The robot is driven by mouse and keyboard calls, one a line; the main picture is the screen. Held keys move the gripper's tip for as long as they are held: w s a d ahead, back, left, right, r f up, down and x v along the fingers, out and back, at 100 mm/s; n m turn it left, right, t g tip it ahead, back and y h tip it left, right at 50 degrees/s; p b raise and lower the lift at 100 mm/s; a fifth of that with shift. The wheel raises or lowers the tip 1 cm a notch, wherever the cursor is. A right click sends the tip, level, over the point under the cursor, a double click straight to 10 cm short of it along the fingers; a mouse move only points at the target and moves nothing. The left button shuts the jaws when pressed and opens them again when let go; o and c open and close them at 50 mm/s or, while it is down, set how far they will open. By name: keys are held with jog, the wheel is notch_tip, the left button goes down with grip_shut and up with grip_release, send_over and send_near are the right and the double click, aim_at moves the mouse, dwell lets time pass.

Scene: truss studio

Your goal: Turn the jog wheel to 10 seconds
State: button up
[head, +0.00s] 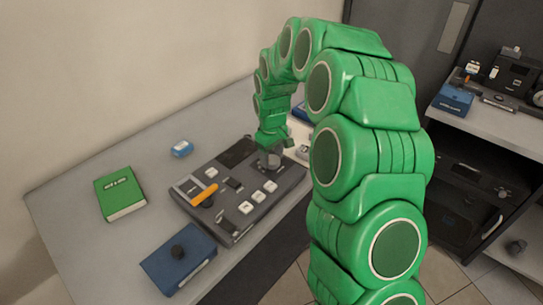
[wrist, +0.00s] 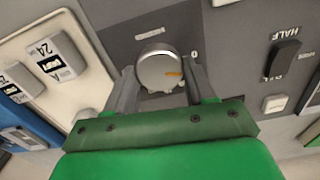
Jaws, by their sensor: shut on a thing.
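The jog wheel (wrist: 160,70) is a round silver knob with an orange mark, set in the dark grey console (head: 228,212). In the wrist view the orange mark sits on the right part of its face, toward a printed "0" on the panel. My gripper (wrist: 162,82) has one finger on each side of the wheel and is shut on it. In the head view my gripper (head: 271,146) comes down on the console's far right part, over the wheel. Other scale marks around the wheel are hidden or too small to read.
The console also carries an orange handle (head: 204,195), white buttons (head: 246,208) and a dark rocker switch (wrist: 284,60) marked HALF. A green book (head: 120,192), a blue box with a black knob (head: 179,262) and a small blue item (head: 182,149) lie on the table.

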aim_at(272, 159)
jog(key=shift+m, duration=1.1)
jog(key=o, duration=1)
jog(key=shift+o, duration=0.2)
jog(key=shift+r, duration=3.95)
jog(key=shift+s, duration=0.1)
